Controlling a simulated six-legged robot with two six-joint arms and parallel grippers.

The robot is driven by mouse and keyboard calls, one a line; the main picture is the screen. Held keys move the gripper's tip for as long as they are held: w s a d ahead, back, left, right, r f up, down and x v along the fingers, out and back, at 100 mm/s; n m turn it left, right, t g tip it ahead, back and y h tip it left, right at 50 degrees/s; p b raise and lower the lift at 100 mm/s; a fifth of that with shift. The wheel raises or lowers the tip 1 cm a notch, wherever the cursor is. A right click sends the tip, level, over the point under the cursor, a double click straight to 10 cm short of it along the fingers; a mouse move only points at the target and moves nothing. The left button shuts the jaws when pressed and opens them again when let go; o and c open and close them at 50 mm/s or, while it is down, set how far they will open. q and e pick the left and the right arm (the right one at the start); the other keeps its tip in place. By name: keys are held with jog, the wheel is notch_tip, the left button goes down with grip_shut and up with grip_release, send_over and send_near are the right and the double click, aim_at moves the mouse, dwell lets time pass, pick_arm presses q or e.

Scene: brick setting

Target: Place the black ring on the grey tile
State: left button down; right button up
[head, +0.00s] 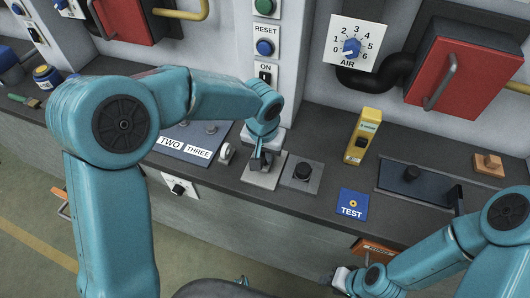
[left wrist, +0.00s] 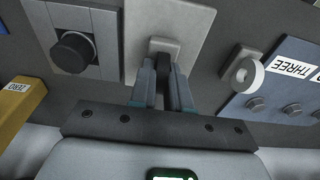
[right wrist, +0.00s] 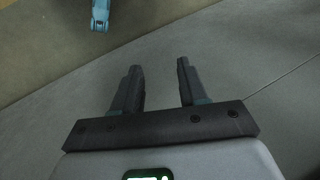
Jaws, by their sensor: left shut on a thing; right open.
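The grey tile (head: 258,181) is a light square plate on the dark bench, left of the plate with a black knob. It also shows in the left wrist view (left wrist: 192,24). My left gripper (head: 262,163) points down over the tile. In the left wrist view its fingers (left wrist: 165,82) are shut on the black ring (left wrist: 165,61), seen nearly edge-on and mostly hidden. A small light grey block at the ring is over the tile; I cannot tell if it touches. My right gripper (right wrist: 160,85) is open and empty, low at the bench's front.
A black knob (head: 302,172) on a grey plate stands right of the tile. A white ring (head: 226,153) and a blue TWO/THREE board (head: 178,145) are to its left. A yellow device (head: 361,137), blue TEST plate (head: 353,205) and dark recess are farther right.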

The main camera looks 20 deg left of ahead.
pick_arm(q)
jog(key=shift+f, duration=0.2)
jog(key=c, duration=1.1)
grip_release()
notch_tip(320, 180, up, 12)
jog(key=s, duration=0.1)
jog(key=shift+s+r, duration=0.15)
jog(key=shift+s, duration=0.1)
